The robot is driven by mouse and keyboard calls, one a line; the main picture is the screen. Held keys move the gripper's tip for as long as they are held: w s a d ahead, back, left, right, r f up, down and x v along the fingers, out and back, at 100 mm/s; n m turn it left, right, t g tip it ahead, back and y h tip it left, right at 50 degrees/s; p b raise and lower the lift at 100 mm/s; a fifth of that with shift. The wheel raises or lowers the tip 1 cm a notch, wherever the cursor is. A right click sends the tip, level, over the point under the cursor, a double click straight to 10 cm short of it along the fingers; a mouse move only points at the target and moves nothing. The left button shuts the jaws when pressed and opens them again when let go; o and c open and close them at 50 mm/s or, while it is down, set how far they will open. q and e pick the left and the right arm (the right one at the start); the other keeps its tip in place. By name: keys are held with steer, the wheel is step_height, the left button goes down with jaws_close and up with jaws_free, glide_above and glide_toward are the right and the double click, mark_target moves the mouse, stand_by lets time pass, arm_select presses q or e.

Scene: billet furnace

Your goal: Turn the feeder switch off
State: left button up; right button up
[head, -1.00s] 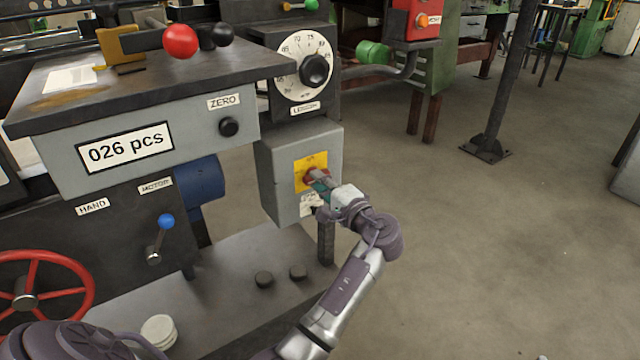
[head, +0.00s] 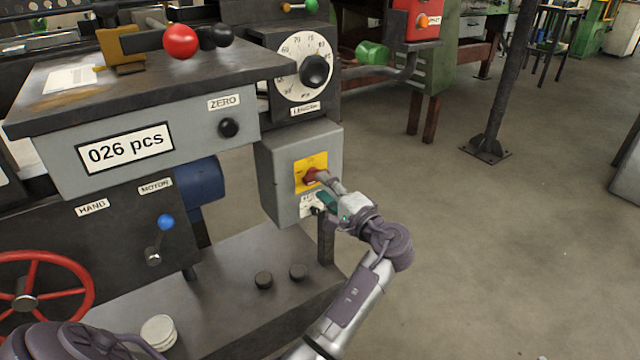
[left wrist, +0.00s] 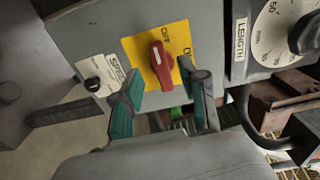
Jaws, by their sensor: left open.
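The feeder switch is a red knob (head: 311,176) on a yellow plate (head: 303,161) on the front of a grey box (head: 290,150). In the left wrist view the knob (left wrist: 161,66) stands nearly upright in the picture, its upper end beside the word OFF; the word ON is to its right. My left gripper (head: 327,189) is open, just in front of the knob and to its lower right. My right gripper does not show.
A length dial (head: 303,68) with a black knob is above the box. A counter panel (head: 125,148) with a ZERO knob (head: 229,127) stands to the left. A small white label (head: 309,205) with a black button is below the switch. Open floor lies to the right.

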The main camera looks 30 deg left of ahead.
arm_select(q)
steer(key=v, duration=0.5)
steer(key=shift+a+f, duration=0.1)
stand_by(0.3)
